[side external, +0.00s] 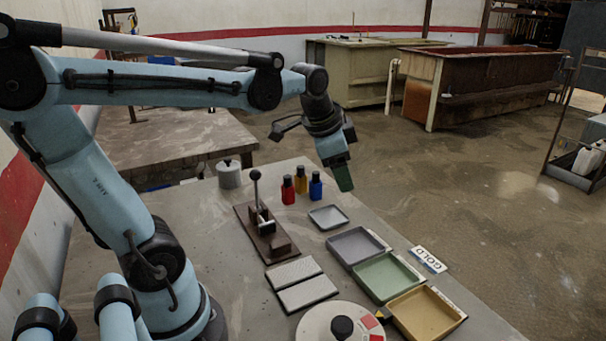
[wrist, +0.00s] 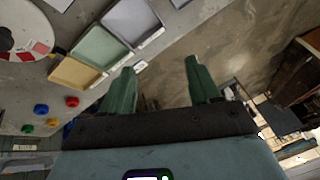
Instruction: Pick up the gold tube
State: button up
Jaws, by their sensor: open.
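A yellow-gold tube with a dark cap (side external: 301,181) stands upright on the grey table in the side view. It stands between a red tube (side external: 288,191) and a blue tube (side external: 316,188), slightly behind them. I cannot make out these upright tubes in the wrist view.
Grey (side external: 357,248), green (side external: 388,276) and yellow (side external: 426,313) trays line the table's right edge beside a "GOLD" label (side external: 428,259). A lever on a brown base (side external: 267,238) stands left of the tubes. A small grey dish (side external: 328,217) lies in front of them.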

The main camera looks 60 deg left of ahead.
jog(key=w+a+m+g, duration=0.1)
jog(key=w+a+m, duration=0.2)
jog(key=a, duration=0.3)
jog(key=w+a+m+g, duration=0.1)
jog(key=w+a+m, duration=0.2)
jog(key=a, duration=0.4)
jog(key=m+g, duration=0.3)
jog(key=m, duration=0.3)
send_over(301, 174)
jog(key=shift+h, duration=0.4)
jog(key=f, duration=0.3)
jog(key=w+f, duration=0.1)
jog(key=f, duration=0.1)
jog(key=shift+a+f, duration=0.1)
jog(key=shift+a, duration=0.1)
jog(key=shift+s+a+f, duration=0.15)
jog(key=shift+a+f, duration=0.05)
jog(key=shift+a, duration=0.1)
jog(key=shift+a+f, duration=0.1)
jog(key=shift+f, duration=0.2)
notch_tip(301, 174, down, 12)
jog(key=shift+s+r, duration=0.1)
jog(key=shift+r, duration=0.1)
jog(key=shift+c, duration=0.3)
jog(key=c, duration=0.7)
